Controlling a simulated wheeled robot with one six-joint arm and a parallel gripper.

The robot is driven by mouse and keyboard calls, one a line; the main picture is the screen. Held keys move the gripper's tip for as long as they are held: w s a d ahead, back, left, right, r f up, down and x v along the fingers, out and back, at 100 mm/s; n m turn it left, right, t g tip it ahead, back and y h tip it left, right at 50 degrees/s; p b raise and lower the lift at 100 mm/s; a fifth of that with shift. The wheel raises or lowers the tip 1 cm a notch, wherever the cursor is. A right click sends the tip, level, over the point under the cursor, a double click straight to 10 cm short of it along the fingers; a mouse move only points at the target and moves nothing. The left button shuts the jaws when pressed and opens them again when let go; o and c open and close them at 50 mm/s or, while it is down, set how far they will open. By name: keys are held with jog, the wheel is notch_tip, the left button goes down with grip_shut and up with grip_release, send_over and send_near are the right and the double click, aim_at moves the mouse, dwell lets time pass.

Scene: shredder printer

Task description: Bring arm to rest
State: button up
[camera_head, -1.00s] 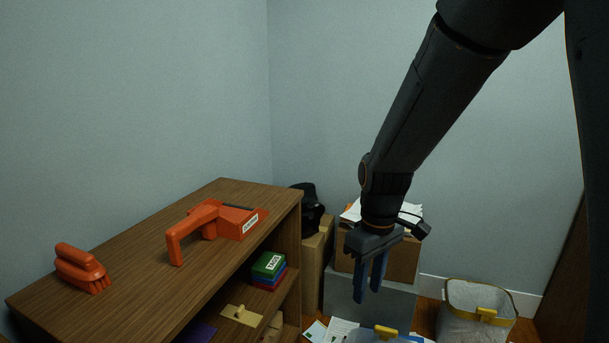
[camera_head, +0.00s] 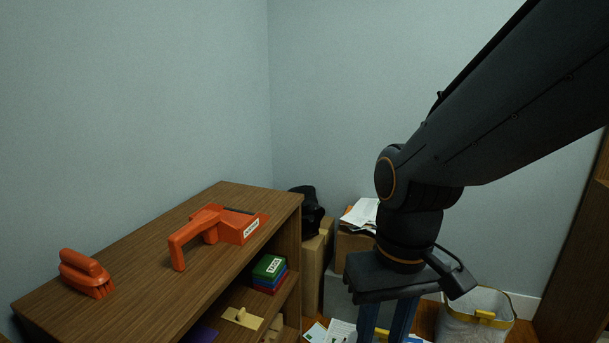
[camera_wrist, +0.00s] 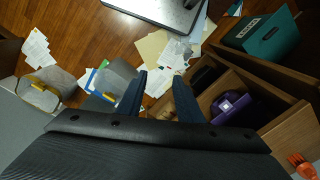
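My gripper (camera_head: 386,326) hangs pointing down in the right half of the head view, in front of the boxes. Its fingertips are cut off by the lower edge there. In the wrist view my gripper (camera_wrist: 160,78) shows two blue fingers standing apart, with only floor and loose papers seen between them. It is open and empty, and its fingers touch nothing that I can see. My arm reaches down to it from the upper right, bent at the wrist.
A wooden shelf (camera_head: 110,270) stands at left with an orange brush (camera_head: 86,274) and an orange tool (camera_head: 215,230) on top. A cardboard box (camera_head: 312,270) stands behind. A bin (camera_head: 475,310) is at right. Papers (camera_wrist: 160,50) litter the floor.

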jog(key=d+r+m+p, duration=0.2)
jog(key=d+r+p, duration=0.6)
jog(key=p, duration=0.6)
jog(key=shift+s+h, duration=0.15)
jog(key=shift+h, duration=0.15)
jog(key=shift+m, duration=0.3)
